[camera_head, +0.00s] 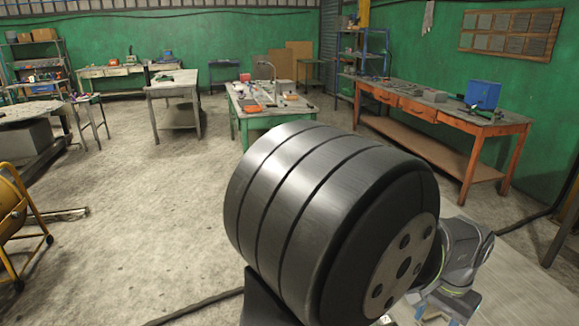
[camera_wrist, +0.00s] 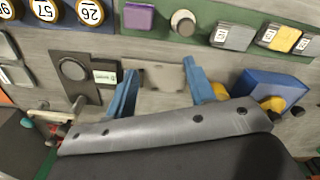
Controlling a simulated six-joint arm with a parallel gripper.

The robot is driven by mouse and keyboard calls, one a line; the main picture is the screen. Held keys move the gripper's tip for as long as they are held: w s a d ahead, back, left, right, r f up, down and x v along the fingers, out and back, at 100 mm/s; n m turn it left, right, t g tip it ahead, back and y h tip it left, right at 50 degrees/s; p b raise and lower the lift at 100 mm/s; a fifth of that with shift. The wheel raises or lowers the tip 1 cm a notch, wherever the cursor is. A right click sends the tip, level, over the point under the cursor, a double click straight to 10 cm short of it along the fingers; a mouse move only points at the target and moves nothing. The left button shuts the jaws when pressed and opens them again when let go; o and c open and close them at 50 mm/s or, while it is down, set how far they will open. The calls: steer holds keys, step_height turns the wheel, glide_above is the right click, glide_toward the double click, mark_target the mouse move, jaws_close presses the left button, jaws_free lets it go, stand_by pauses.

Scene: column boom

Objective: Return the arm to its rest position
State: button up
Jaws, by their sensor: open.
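In the wrist view my gripper (camera_wrist: 160,82) shows as two blue fingers standing apart, with nothing between them. Beyond the gap is a bare, pale grey surface with a light plate on it. The gripper's grey and black body fills the bottom of that view. In the head view a large black cylindrical part of my own arm fills the middle and hides much of the floor behind it. More of my arm shows at the lower right.
In the wrist view a blue box (camera_wrist: 268,90) lies right of the fingers, a purple block (camera_wrist: 138,17) and round numbered discs (camera_wrist: 90,12) beyond. In the head view an orange workbench (camera_head: 448,117) stands right, a green table (camera_head: 240,113) behind my arm. Left floor is largely open.

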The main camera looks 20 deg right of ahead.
steer(key=w+a+f+n, duration=0.1)
steer(key=w+n, duration=0.1)
steer(key=w, duration=1.2)
steer(key=w+a+f+n, duration=0.1)
steer(key=w+a+n, duration=0.1)
steer(key=w, duration=1.2)
steer(key=shift+w+n, duration=0.2)
steer(key=shift+n, duration=0.1)
